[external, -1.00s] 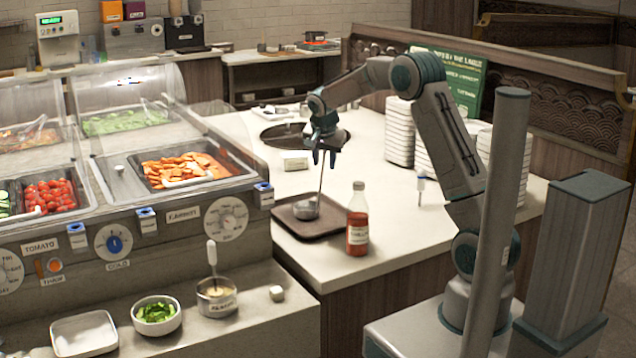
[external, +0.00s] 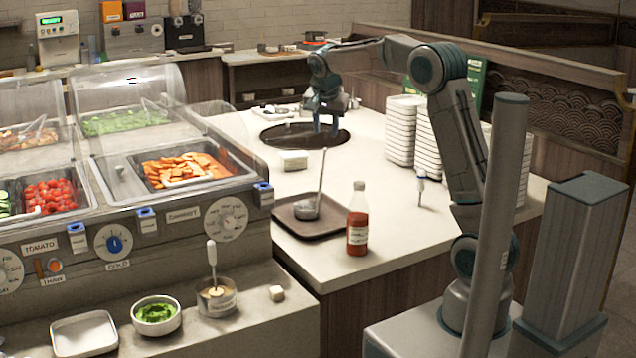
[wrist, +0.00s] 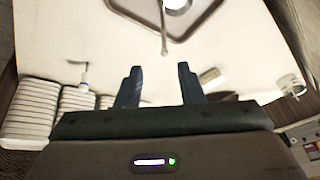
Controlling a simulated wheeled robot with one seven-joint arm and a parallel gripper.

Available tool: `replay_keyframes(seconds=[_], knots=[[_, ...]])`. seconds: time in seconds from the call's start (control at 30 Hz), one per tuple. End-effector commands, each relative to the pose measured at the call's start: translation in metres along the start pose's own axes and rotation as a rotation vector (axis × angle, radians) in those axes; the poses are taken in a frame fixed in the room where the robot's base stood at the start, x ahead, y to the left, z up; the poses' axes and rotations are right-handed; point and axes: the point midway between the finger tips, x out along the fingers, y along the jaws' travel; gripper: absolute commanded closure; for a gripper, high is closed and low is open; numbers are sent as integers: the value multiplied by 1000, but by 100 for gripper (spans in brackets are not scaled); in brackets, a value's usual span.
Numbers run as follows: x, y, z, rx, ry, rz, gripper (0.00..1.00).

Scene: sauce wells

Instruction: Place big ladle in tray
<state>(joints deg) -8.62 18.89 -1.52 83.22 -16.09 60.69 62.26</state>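The big ladle (external: 307,208) stands in the brown tray (external: 290,224) on the counter, its bowl down in the tray and its handle pointing up. In the wrist view the ladle's handle (wrist: 163,30) shows at the top, over the tray (wrist: 207,12). My gripper (external: 327,128) is open and empty, above the counter near the round dark well, behind and above the ladle. In the wrist view its two fingers (wrist: 160,80) are apart with only counter showing between them. The handle end is clear of the fingers.
A red sauce bottle (external: 357,222) stands just right of the tray. Stacks of white dishes (external: 404,130) are at the right. A small white block (external: 294,160) lies behind the tray, near the round well (external: 285,136). The glass-covered food bar (external: 185,165) is at the left.

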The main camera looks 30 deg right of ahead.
Motion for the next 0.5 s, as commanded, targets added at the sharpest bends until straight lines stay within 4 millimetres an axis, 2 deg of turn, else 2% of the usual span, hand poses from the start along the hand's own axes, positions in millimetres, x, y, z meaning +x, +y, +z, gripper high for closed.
replay_keyframes(seconds=[0.17,0.3,0.5], knots=[[-23,48,23,-133,-39,-16,66],[-39,100,56,-290,-80,-39,66],[-49,175,114,-507,-127,-83,66]])
